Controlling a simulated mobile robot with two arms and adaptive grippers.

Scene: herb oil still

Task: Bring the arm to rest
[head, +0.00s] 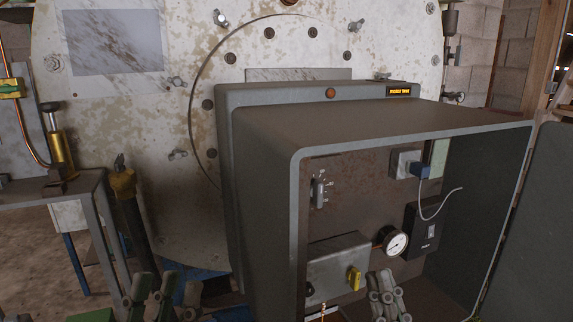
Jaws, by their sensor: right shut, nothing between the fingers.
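My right gripper (388,290) stands at the bottom of the head view, in front of the open grey cabinet (262,200). Its fingers are together with nothing between them. It overlaps the cabinet's lower inside in the picture; I cannot tell whether it touches anything. My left gripper (153,291) shows at the bottom left, in front of the floor and the tank's foot. Its lower part is cut off by the frame edge, and I cannot tell how far its fingers are apart.
A large worn white tank (130,120) stands behind. A metal bench (40,192) is at left.

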